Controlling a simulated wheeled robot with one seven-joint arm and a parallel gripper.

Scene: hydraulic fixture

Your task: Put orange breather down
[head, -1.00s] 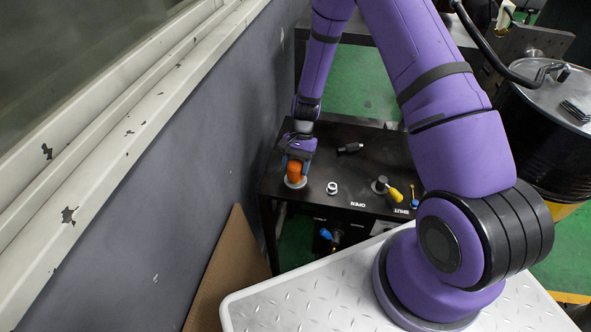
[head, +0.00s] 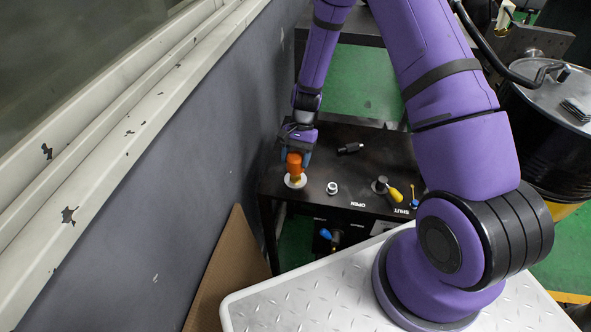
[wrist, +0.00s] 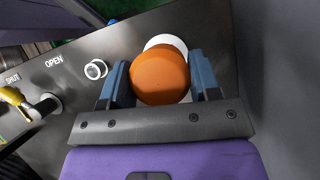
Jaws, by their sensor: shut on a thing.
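The orange breather (head: 294,160) has a round orange cap, with a brass-coloured stem showing below it in the head view. It stands upright over a white round disc (head: 302,184) at the left end of the black bench; I cannot tell whether the stem touches the disc. My gripper (head: 295,158) is shut on the breather from above, blue fingers on either side of the cap. In the wrist view the cap (wrist: 160,75) fills the space between the fingers, and part of the white disc (wrist: 166,41) shows behind it.
The black bench top (head: 345,172) carries a small white-rimmed fitting (head: 332,188), a dark cylindrical part (head: 350,148) and a yellow-handled valve (head: 393,194). A grey wall (head: 215,120) stands close on the left. Bare bench lies between the fitting and the dark part.

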